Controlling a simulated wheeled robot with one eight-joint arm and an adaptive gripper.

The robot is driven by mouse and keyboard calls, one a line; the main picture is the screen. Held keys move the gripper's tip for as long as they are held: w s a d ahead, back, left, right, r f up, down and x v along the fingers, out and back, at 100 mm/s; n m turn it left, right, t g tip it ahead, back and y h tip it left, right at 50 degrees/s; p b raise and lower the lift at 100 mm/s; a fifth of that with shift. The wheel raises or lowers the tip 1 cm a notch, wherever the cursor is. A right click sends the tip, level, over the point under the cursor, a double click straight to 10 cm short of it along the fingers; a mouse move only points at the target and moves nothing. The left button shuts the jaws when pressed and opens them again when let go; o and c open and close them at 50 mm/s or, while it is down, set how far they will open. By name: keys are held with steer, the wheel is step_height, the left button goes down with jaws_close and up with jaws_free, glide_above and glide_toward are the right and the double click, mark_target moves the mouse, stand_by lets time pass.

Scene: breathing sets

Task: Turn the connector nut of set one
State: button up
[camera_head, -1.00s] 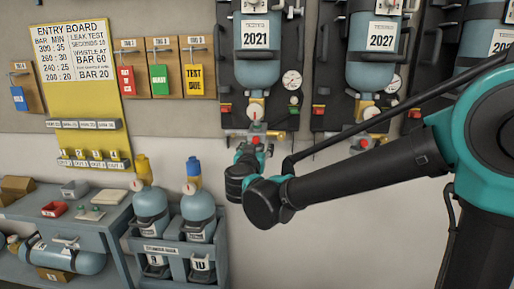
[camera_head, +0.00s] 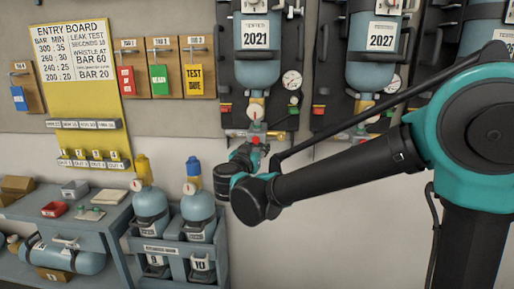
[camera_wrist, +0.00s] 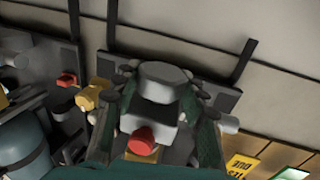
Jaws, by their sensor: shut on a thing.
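The leftmost breathing set, a blue cylinder labelled 2021 (camera_head: 255,35), hangs upright on a dark backplate. In the wrist view my gripper's two fingers (camera_wrist: 163,105) are shut on a grey round nut-like part (camera_wrist: 163,78), one finger on each side. It looks like the connector nut. A red knob (camera_wrist: 145,139) lies close below it, between the fingers. My arm and gripper hide much of the nut in the head view.
A second set labelled 2027 (camera_head: 383,45) hangs to the right, behind my arm. A pressure gauge (camera_head: 292,79) sits beside the first set. A blue crate (camera_head: 180,252) with two cylinders stands below left. A yellow entry board (camera_head: 75,70) is on the wall.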

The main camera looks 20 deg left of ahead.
steer(key=shift+m+h, duration=0.5)
steer(key=shift+h, duration=0.1)
steer(key=o, duration=1.2)
steer(key=shift+s, duration=0.15)
steer(key=s, duration=1.1)
steer(key=shift+s+a, duration=0.25)
steer(key=shift+s, duration=0.15)
